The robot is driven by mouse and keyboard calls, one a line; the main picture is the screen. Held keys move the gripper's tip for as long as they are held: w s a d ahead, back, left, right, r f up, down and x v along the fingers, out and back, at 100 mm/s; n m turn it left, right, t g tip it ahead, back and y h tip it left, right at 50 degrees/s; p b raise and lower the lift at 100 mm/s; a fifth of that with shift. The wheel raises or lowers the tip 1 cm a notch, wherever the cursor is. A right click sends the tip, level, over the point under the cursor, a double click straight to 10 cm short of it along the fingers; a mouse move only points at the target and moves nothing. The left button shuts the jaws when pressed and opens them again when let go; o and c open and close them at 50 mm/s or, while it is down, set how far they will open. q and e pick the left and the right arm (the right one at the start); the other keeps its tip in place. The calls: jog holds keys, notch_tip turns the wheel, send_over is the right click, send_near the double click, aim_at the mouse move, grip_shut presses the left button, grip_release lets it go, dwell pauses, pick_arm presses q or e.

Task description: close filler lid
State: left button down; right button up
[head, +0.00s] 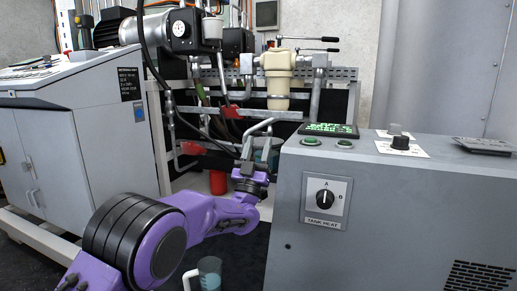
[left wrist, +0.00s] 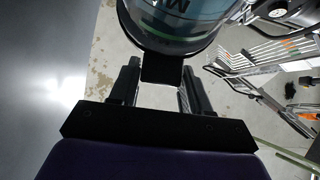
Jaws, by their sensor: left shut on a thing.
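My left gripper (head: 250,172) is beside the left end of the grey cabinet (head: 400,200) in the head view. In the left wrist view, its fingers (left wrist: 161,72) are shut on the dark handle (left wrist: 162,66) of a clear teal-tinted container (left wrist: 180,22) with dark lettering. Part of a teal container (head: 270,152) shows behind the gripper in the head view, largely hidden by the arm and cabinet. I cannot make out a filler lid with certainty. My right gripper is not in view.
The cabinet carries a tank heat knob (head: 324,198) and a lit green display (head: 331,130). Behind are pipes, red valve handles (head: 231,111) and a beige housing (head: 278,82). A red container (head: 217,182) stands low behind my arm. A teal cup-like thing (head: 209,270) is at bottom centre.

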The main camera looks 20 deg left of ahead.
pick_arm(q)
jog(key=shift+f, duration=0.6)
jog(key=c, duration=0.6)
grip_release()
jog(key=shift+w, duration=0.15)
jog(key=v, duration=1)
jog(key=shift+s, duration=0.35)
jog(key=shift+f, duration=0.1)
